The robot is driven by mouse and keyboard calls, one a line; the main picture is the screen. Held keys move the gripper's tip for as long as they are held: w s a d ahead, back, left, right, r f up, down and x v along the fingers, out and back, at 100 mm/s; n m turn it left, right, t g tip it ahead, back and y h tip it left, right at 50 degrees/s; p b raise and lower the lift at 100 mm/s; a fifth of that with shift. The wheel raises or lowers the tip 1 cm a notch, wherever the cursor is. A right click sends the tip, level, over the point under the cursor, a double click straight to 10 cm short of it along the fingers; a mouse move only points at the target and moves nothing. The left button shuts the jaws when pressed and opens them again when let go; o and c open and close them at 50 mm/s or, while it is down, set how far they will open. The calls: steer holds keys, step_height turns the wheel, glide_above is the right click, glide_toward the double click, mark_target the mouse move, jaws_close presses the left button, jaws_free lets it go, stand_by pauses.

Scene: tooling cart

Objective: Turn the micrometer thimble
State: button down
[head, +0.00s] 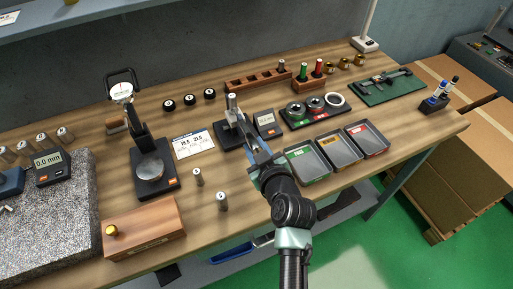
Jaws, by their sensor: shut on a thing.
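The micrometer stands in a dark stand (228,137) near the middle of the bench. Its silver thimble (232,101) points up. My gripper (236,113) reaches in from the front right and is shut on the thimble. The fingers and wrist hide much of the micrometer's body. A small digital readout (265,124) stands just right of the micrometer; its figures are too small to read.
A white card (194,143) and a dial gauge stand (155,174) are to the left. Three trays (340,149) lie close on the right, with a black ring holder (314,112) behind them. Metal cylinders (222,201) stand in front.

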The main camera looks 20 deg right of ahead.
steer(key=shift+a+f+m+y, duration=0.1)
steer(key=shift+m+y, duration=0.3)
steer(key=shift+m, duration=0.2)
stand_by(0.3)
steer(key=c, duration=1)
jaws_free()
steer(key=shift+s, duration=0.1)
steer(key=b+v, duration=0.1)
steer(key=v, duration=1.2)
steer(key=shift+b, duration=0.35)
